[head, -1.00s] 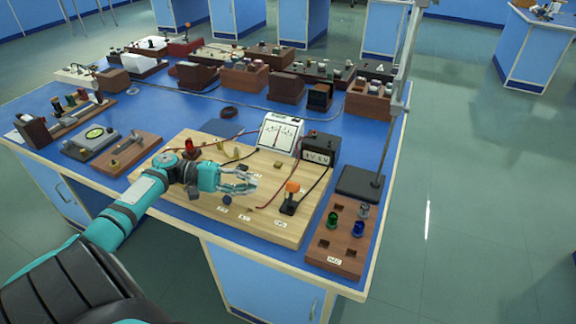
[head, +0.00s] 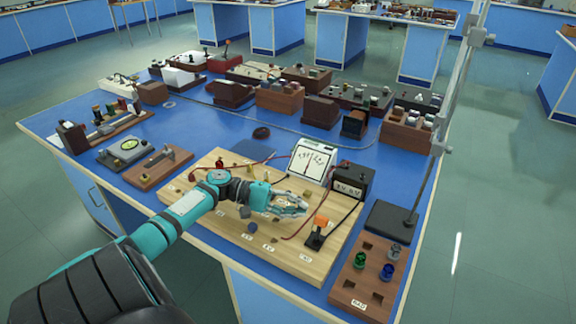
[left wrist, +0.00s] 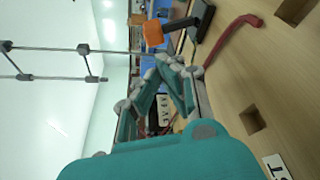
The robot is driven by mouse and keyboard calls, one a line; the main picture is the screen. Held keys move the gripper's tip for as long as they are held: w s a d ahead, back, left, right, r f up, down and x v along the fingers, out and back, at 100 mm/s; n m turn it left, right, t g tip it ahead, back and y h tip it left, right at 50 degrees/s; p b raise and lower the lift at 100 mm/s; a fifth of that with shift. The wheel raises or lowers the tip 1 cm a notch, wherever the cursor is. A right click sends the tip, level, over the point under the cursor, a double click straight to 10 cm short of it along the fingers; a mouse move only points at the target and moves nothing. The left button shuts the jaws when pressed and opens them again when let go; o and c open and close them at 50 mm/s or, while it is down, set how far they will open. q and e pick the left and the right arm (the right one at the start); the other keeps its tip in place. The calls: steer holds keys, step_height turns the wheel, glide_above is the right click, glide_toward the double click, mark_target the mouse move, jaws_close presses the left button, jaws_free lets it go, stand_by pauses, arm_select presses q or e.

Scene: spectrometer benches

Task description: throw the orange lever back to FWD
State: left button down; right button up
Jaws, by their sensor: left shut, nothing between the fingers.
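The orange lever (head: 321,222) stands on a black base at the front right of the pale wooden board (head: 290,258). In the left wrist view the orange lever handle (left wrist: 153,33) shows at the top, beyond my fingers, on a dark stem that leads to its black base. My left gripper (head: 304,207) is shut and empty, above the board and just left of the lever, apart from it. In the left wrist view its fingers (left wrist: 190,100) point toward the lever. Labels at the board's front edge are too small to read. My right gripper is not in view.
A black meter box (head: 352,181) and a white dial meter (head: 311,162) stand behind the lever. A red wire runs close by. A brown block with coloured knobs (head: 341,292) and a stand with a tall rod (head: 390,218) are to the right.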

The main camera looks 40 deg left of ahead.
mark_target(319, 228)
arm_select(q)
steer(key=x, duration=0.4)
steer(key=shift+w+r+p, duration=0.1)
steer(key=shift+p, duration=0.25)
steer(key=shift+w+d, duration=0.2)
steer(key=shift+d, duration=0.15)
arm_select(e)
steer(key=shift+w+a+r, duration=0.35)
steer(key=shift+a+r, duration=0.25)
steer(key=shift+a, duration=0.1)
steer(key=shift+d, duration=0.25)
